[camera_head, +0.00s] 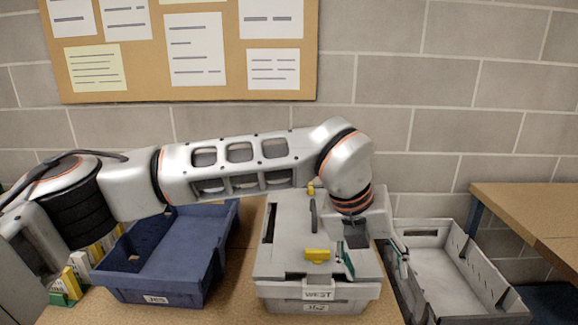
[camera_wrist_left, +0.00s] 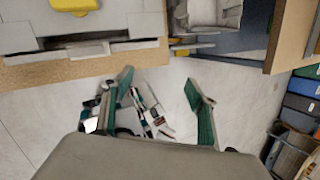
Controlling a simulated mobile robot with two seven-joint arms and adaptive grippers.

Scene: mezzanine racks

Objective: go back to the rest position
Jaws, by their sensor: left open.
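My left arm reaches in from the left across the head view and bends down at the right. My left gripper (camera_head: 373,258) is open and empty, its two green-lined fingers apart. It hangs over the right side of a grey lidded box marked WEST (camera_head: 283,270) on the table. In the left wrist view the left gripper (camera_wrist_left: 158,82) has clear space between its fingers, with pale floor beyond. I cannot tell whether its fingers touch the box. My right gripper is not recognisable in either view.
A blue bin (camera_head: 160,270) stands left of the box. An open grey crate (camera_head: 450,270) stands close on its right. A wooden table (camera_head: 530,205) is at the far right. Small white-and-dark items (camera_wrist_left: 145,108) show below, unclear. A noticeboard (camera_head: 185,80) hangs behind.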

